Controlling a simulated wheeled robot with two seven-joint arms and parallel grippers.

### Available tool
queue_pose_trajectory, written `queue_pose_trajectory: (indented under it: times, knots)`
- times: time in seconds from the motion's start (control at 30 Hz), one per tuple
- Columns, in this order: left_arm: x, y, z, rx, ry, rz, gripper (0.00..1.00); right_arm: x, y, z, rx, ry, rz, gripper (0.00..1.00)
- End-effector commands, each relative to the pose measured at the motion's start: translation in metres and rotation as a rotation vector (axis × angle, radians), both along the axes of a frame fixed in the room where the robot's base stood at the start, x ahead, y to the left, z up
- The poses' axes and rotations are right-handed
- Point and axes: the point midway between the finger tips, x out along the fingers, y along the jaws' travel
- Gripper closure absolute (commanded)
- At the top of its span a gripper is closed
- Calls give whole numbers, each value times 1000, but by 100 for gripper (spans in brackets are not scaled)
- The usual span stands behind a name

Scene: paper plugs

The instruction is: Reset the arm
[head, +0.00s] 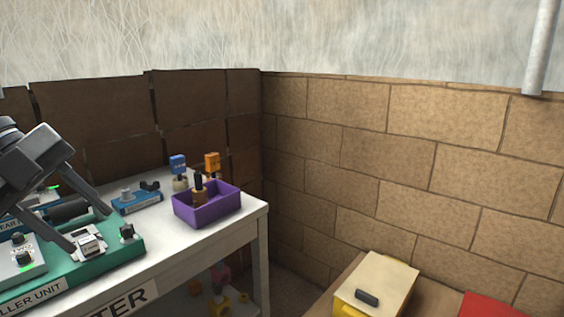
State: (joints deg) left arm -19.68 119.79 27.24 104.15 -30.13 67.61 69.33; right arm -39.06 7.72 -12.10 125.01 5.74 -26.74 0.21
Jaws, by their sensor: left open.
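My left gripper (80,218) comes in from the left edge, above the green unit (125,250) on the white table (205,247). Its two dark fingers are spread apart and nothing shows between them. One finger tip is near a small white socket part on the green unit; I cannot tell if they touch. My right gripper does not show.
A purple bin (207,210) with a brown and black plug (199,189) in it stands at the table's right end. Behind it are a blue plug (178,165) and an orange plug (212,164). A blue block (137,201) lies left. A cream box (378,283) stands lower right.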

Motion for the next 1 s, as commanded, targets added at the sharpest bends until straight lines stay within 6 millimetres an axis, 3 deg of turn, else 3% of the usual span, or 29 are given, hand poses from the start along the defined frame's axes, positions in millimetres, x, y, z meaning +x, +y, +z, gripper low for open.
queue_pose_trajectory:
  times: [0.27,0.4,0.57,0.67,0.8,0.9,1.0]
  knots:
    - [22,28,-79,-580,-154,306,56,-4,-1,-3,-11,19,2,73]
    - [24,43,-134,-793,-219,588,56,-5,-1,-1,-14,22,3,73]
    - [9,45,-211,-916,-214,961,56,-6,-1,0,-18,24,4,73]
    - [-11,31,-262,-935,-152,1194,56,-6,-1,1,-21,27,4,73]
    - [-47,-13,-322,-903,11,1470,56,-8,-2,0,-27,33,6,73]
    - [-71,-52,-348,-866,149,1597,56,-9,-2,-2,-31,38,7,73]
    - [-88,-86,-361,-832,266,1664,56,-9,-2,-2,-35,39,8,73]
